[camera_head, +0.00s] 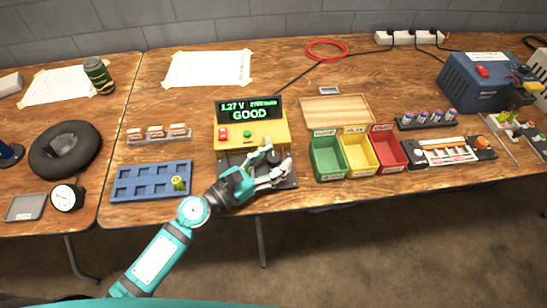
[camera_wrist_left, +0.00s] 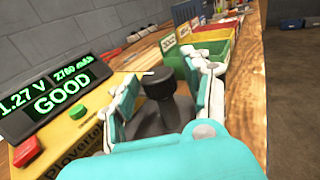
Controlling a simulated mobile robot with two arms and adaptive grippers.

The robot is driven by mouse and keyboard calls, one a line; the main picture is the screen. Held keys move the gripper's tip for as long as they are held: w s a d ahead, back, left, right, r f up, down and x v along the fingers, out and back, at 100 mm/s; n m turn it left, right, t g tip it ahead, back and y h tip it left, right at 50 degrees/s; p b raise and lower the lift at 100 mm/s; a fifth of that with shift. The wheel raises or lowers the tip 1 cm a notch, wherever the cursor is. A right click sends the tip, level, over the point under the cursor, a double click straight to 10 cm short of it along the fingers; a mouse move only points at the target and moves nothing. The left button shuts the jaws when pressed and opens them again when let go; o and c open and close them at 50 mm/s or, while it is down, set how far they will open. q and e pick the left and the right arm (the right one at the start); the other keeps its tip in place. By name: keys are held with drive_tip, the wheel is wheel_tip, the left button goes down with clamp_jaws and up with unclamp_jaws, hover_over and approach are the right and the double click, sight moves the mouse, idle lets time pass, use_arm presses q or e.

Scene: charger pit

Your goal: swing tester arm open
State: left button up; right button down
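The tester (camera_head: 252,132) is a yellow box with a lit display reading "1.27 V" and "GOOD", a red button and a green button. It stands at mid-table in the head view, with a dark base plate (camera_head: 290,183) at its front. My left gripper (camera_head: 280,166) is over this plate, its fingers spread. In the left wrist view a black post with a rounded knob (camera_wrist_left: 158,85) stands between the open fingers, with gaps visible beside it. I cannot tell whether this is the tester arm's handle; the arm is largely hidden by my gripper. My right gripper is out of view.
Green (camera_head: 327,158), yellow (camera_head: 358,153) and red (camera_head: 388,149) bins stand just right of the tester. A blue tray (camera_head: 140,182) holding one small green cell lies to its left. A wooden tray (camera_head: 337,110) lies behind the bins. The table's front edge is close.

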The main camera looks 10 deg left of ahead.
use_arm(q)
drive_tip(key=shift+w+r, duration=0.1)
drive_tip(key=v, duration=1.2)
drive_tip(key=shift+d, duration=0.1)
